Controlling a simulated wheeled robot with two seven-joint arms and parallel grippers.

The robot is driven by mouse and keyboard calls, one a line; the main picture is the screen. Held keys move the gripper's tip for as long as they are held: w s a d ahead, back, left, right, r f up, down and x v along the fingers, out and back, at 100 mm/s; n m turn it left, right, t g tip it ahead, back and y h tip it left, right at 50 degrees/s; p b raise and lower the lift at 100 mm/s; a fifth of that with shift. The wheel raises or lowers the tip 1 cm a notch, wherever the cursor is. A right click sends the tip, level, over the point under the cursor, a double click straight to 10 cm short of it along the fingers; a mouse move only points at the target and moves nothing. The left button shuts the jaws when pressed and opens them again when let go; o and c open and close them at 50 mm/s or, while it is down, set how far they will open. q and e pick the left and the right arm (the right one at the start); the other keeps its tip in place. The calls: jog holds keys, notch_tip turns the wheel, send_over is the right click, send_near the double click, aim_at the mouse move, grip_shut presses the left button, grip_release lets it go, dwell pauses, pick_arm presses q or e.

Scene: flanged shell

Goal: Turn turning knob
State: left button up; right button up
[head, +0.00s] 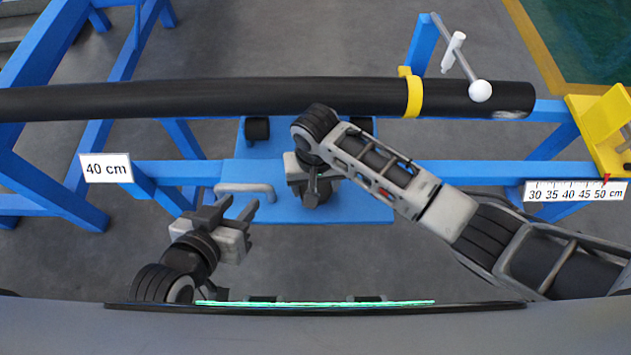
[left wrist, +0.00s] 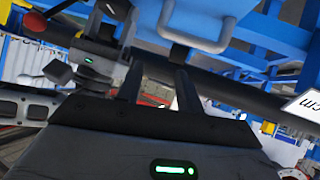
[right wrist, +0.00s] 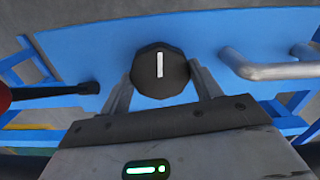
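The turning knob (right wrist: 160,88) is a dark, faceted round knob with a white line mark, on a blue panel (right wrist: 90,50). In the right wrist view its mark stands close to upright. My right gripper (right wrist: 161,70) is open, with one finger on each side of the knob. I cannot tell whether the fingers touch it. In the head view my right gripper (head: 316,192) points down over the blue plate and hides the knob. My left gripper (head: 240,208) is open and empty, left of the right one; its fingers (left wrist: 157,75) also show in the left wrist view.
A grey bar handle (head: 245,187) is beside the knob, near my left gripper. A long black pipe (head: 200,98) with a yellow band (head: 414,96) crosses behind. A 40 cm sign (head: 106,168) and a scale (head: 575,191) stand at the sides.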

jog(key=shift+c, duration=1.2)
